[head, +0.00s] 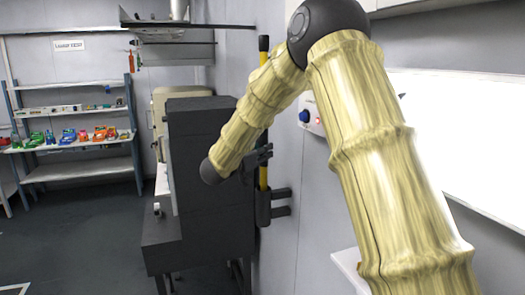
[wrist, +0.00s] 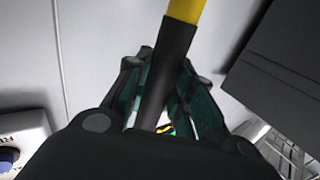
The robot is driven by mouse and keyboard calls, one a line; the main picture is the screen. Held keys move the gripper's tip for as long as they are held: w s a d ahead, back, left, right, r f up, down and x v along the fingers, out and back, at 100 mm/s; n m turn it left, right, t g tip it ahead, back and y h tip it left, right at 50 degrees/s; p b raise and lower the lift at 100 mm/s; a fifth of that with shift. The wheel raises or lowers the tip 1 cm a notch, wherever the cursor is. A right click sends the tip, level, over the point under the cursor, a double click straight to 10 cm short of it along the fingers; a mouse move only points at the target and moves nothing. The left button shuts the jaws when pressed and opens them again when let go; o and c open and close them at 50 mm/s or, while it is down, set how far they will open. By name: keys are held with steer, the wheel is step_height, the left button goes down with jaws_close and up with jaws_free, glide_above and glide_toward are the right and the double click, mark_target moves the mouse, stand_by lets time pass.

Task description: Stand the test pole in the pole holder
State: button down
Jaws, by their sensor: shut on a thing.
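The test pole (head: 263,178) is a thin yellow rod with black sections, upright beside the wall. My gripper (head: 262,157) is shut around it at about mid-height. In the wrist view, my gripper (wrist: 158,85) has a finger on each side of a black section of the pole (wrist: 170,60), with yellow beyond it. The pole holder (head: 264,208) is a black cup on wall brackets, below my gripper. The pole's lower part lines up with the cup and seems to enter its top. Its lower end is hidden, so I cannot tell how deep it sits.
A dark machine cabinet (head: 208,150) stands close to the left of the pole. A wall box with a blue knob (head: 309,114) is to the right. Shelves (head: 75,112) with colourful items stand at the far left. The floor (head: 80,215) at left is clear.

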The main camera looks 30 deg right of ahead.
steer(key=c, duration=1.1)
jaws_free()
steer(key=shift+c, duration=0.2)
steer(key=shift+a, duration=0.1)
steer(key=v, duration=1.2)
